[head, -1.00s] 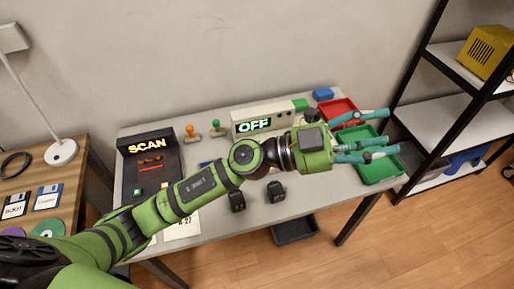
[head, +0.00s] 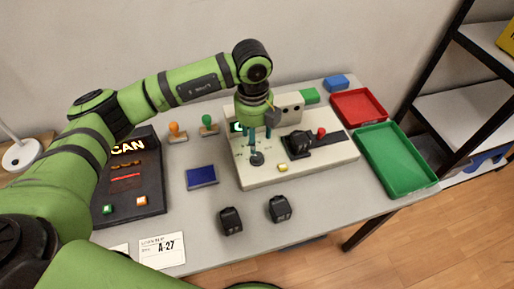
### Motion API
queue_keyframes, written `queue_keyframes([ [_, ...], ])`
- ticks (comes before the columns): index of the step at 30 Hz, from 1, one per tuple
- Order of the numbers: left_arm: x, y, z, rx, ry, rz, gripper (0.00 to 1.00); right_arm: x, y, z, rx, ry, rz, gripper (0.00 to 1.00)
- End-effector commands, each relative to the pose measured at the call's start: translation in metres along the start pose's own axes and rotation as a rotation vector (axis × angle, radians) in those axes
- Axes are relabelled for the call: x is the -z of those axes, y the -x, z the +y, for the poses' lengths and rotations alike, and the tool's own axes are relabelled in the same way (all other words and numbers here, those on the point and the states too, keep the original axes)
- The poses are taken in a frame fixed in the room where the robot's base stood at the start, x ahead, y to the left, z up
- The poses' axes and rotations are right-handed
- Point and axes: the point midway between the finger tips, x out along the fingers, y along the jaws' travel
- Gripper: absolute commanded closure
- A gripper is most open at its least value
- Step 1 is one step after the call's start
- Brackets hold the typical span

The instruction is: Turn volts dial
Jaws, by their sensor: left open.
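The beige tester unit (head: 335,162) stands in the middle of the table, with an upright back panel and a flat deck. A small round black dial (head: 257,159) sits at the left of the deck; its lettering is too small to read. My left gripper (head: 260,136) points down just above and behind the dial, its teal fingers apart and empty. I cannot tell whether the fingertips touch the dial. The gripper hides most of the lit display (head: 237,127). My right gripper is not in view.
The deck also carries a yellow button (head: 282,167), a black block (head: 300,143) and a red knob (head: 321,132). Two black modules (head: 231,220) (head: 280,208) lie in front. A green tray (head: 420,183) and red tray (head: 374,99) are right; a scan station (head: 145,172) is left.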

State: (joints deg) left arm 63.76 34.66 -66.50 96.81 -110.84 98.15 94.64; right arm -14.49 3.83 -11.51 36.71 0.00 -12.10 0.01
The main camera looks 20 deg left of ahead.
Motion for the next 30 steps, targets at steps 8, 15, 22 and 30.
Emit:
queue_keyframes([
  [8, 0.001, -0.030, 0.000, -0.002, -0.001, 0.005, 0.46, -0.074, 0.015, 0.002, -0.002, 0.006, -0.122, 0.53],
  [15, 0.001, -0.062, -0.001, 0.001, -0.002, 0.004, 0.46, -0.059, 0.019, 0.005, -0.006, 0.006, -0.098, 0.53],
  [22, 0.001, -0.072, -0.001, 0.002, -0.003, 0.003, 0.46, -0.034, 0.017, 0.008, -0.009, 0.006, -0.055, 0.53],
  [30, 0.001, -0.072, -0.001, 0.002, -0.003, 0.003, 0.90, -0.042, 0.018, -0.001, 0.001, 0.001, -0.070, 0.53],
])
